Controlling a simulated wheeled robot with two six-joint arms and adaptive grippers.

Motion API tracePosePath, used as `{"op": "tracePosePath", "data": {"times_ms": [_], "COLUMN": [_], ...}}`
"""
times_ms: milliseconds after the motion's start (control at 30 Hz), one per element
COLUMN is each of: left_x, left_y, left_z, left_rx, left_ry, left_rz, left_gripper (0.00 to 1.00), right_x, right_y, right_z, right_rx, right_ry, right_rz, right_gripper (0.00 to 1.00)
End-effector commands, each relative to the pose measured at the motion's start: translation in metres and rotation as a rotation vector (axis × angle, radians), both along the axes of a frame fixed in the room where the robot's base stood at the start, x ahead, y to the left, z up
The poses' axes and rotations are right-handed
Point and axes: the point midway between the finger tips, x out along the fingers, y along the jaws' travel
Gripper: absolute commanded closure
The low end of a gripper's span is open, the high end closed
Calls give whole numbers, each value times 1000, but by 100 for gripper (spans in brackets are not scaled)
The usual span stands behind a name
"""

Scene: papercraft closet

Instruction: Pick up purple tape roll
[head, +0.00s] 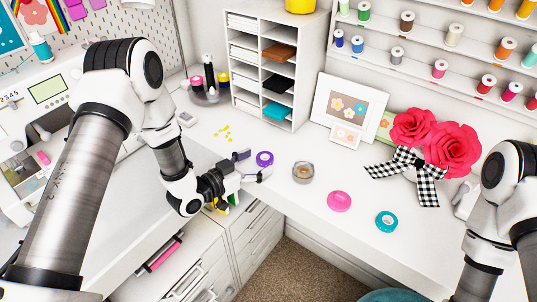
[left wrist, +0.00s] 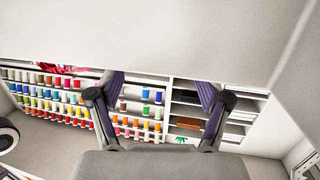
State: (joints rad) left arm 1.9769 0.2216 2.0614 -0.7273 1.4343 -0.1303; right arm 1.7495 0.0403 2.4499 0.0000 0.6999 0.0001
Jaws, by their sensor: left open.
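The purple tape roll (head: 264,158) lies on the white desk, left of the other rolls in the head view. My left gripper (head: 254,165) is open, with its two fingers pointing right in the picture beside the roll. The fingertips appear close to the roll, one behind-left and one in front of it; I cannot tell whether they touch. The left wrist view shows the spread fingers (left wrist: 160,95) with nothing visible between them but distant shelves, and I cannot make out the roll there. My right arm shows at the right edge, but its gripper is not in view.
A tan tape roll (head: 303,172), a pink roll (head: 339,201) and a teal roll (head: 386,222) lie rightward on the desk. A white cubby organizer (head: 264,88), picture frames (head: 338,98) and red paper flowers (head: 452,148) stand behind. Drawers (head: 254,236) are below the desk edge.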

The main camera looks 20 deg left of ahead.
Motion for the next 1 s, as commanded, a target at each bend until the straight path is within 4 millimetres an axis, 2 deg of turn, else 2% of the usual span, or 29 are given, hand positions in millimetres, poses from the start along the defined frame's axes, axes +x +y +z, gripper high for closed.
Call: {"op": "tracePosePath", "data": {"times_ms": [33, 133, 367, 500, 533, 1000], "left_x": [8, 20, 24, 23, 23, 23], "left_y": [-6, -12, -14, -14, -14, -13], "left_z": [3, -2, -5, -5, -5, -2], "left_rx": [2, 1, -1, 0, 0, 0], "left_ry": [0, 1, 3, 4, 4, 4], "left_rz": [-5, -2, 1, 1, 1, 1], "left_gripper": [22, 22, 22, 60, 66, 67], "right_x": [0, 0, 0, 0, 0, 0], "right_y": [0, 0, 0, 0, 0, 0], "right_z": [10, 12, 11, 11, 11, 8], "right_rx": [0, 0, 0, 0, 0, 0], "right_ry": [-1, -1, 0, 0, 0, -1], "right_rz": [0, 0, 0, 0, 0, 0], "right_gripper": [60, 60, 60, 60, 60, 60]}}
